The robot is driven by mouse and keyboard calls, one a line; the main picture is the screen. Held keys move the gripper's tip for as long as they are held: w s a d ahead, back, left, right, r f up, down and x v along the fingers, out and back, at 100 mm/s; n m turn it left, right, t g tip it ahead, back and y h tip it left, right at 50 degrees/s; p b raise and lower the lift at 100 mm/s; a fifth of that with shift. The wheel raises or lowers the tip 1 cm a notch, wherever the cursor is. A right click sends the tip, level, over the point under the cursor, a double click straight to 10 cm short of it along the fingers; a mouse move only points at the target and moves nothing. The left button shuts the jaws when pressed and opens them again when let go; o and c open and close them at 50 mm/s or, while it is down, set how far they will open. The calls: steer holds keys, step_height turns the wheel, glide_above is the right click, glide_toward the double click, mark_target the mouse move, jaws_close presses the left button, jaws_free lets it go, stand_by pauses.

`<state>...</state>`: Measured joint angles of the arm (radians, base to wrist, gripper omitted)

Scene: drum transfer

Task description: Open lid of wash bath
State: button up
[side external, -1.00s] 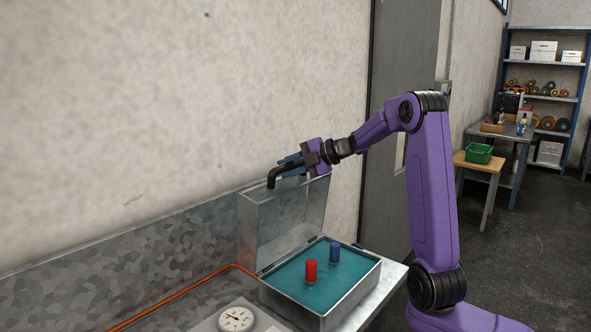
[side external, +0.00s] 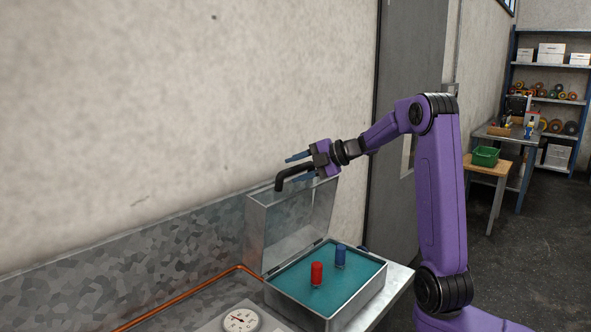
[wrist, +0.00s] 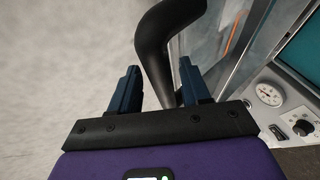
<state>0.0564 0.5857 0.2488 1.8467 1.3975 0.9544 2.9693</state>
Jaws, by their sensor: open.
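The wash bath (side external: 340,305) is a metal box with teal liquid inside. Its metal lid (side external: 290,226) stands up, open, hinged at the back near the wall. A black bent handle (side external: 294,179) sticks out from the top of the lid. My gripper (side external: 300,163) is at the lid's top edge, with blue fingers apart. In the wrist view, the handle (wrist: 158,45) rises between the two open fingers (wrist: 158,85) of my gripper; I see space on both sides of it. Whether a finger touches it I cannot tell.
A red drum (side external: 316,273) and a blue drum (side external: 340,256) stand in the bath. A dial gauge (side external: 240,320) is on a panel in front, with a knob (wrist: 302,127) beside it. An orange pipe (side external: 190,296) runs along the bench. The wall is close behind the lid.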

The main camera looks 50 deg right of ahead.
steer(key=v, duration=0.6)
steer(key=shift+s+d+r, duration=0.15)
steer(key=shift+d, duration=0.05)
